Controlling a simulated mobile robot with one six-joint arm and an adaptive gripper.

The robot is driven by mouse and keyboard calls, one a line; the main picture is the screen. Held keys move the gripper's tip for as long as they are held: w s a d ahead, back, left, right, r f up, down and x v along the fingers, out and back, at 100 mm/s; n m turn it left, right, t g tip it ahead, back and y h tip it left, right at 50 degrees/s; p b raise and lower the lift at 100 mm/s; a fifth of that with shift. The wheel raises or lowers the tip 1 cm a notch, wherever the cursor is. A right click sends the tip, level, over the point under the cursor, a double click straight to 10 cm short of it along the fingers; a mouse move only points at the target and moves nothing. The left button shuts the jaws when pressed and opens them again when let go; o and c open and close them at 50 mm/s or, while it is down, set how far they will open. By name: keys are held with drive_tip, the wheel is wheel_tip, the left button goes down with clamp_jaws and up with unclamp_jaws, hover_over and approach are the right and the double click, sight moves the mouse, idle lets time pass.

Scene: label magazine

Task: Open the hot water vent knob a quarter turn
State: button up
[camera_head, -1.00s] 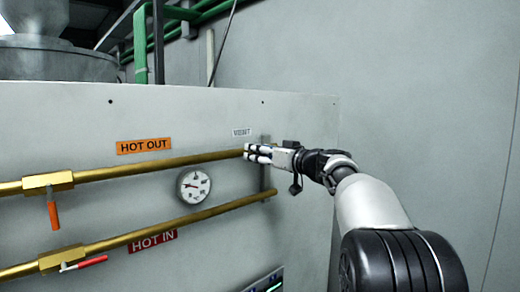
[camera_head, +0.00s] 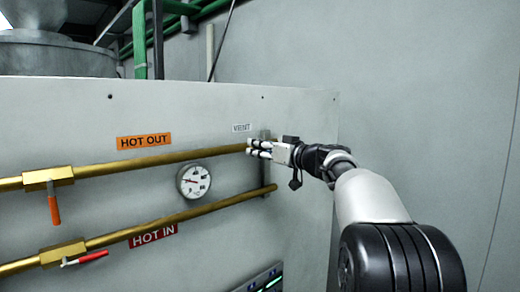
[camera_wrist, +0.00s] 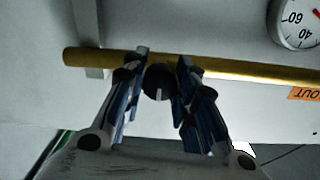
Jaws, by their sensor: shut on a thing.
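The vent knob (camera_wrist: 158,82) is a small dark round knob with a pale line on its face, in front of the upper brass pipe. It shows between my fingertips in the wrist view. My gripper (camera_head: 249,148) is shut on the knob, with one finger at each side of it (camera_wrist: 161,75). The pale line points roughly up and down in the wrist view. In the head view my fingers hide the knob, just below the white VENT label (camera_head: 242,128).
The HOT OUT pipe (camera_head: 120,167) has an orange-handled valve (camera_head: 54,205), and the HOT IN pipe (camera_head: 210,213) has a red-handled valve (camera_head: 88,258). A round gauge (camera_head: 193,181) sits between the pipes, left of my gripper. A vertical bracket (camera_head: 267,185) is close by. The right wall side is clear.

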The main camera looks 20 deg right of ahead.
drive_tip(key=shift+m, duration=0.4)
drive_tip(key=m+b, duration=0.1)
drive_tip(key=m, duration=0.5)
drive_tip(key=shift+m, duration=0.3)
drive_tip(key=m+p, duration=0.1)
drive_tip(key=m, duration=0.3)
drive_tip(key=shift+m+p, duration=0.45)
drive_tip(key=shift+m, duration=1.55)
drive_tip(key=o, duration=1.1)
